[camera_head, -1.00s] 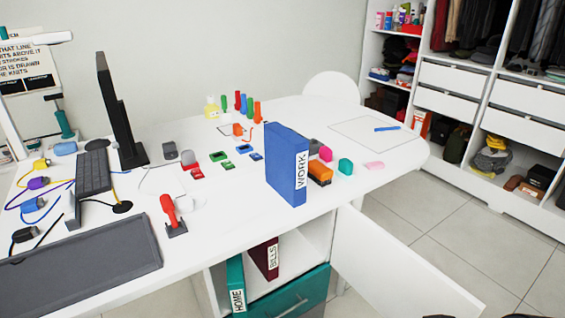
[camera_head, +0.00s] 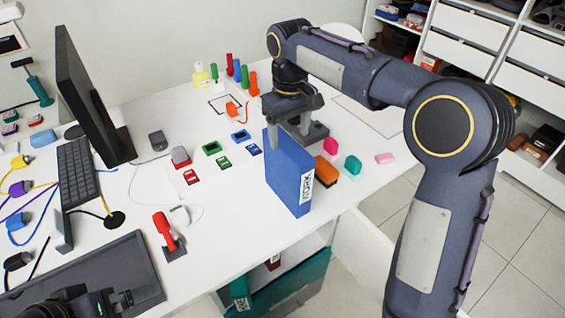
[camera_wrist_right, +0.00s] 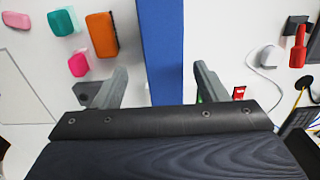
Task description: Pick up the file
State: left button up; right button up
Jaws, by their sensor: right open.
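The blue file labelled WORK (camera_head: 290,175) stands upright on the white desk. In the right wrist view its blue edge (camera_wrist_right: 161,40) runs between my fingers. My right gripper (camera_head: 288,132) is over the file's top, open, with one finger on each side of it. In the right wrist view the gripper (camera_wrist_right: 160,78) shows a gap on both sides of the file. A dark part of my left arm, likely the left gripper (camera_head: 85,304), shows at the bottom left; its jaws cannot be made out.
An orange-and-black box (camera_head: 326,172), a teal block (camera_head: 352,164) and a pink block (camera_head: 385,158) lie right of the file. A red-handled tool (camera_head: 163,228), keyboard (camera_head: 78,175) and monitor (camera_head: 85,95) are left. A teal file (camera_head: 240,292) is in the cabinet below.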

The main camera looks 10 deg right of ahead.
aim_at(288, 143)
jog(key=f, duration=0.6)
jog(key=shift+s+a+f+p, duration=0.15)
jog(key=shift+a+f+p, duration=0.1)
jog(key=shift+p, duration=0.15)
jog(key=shift+r, duration=0.1)
grip_shut()
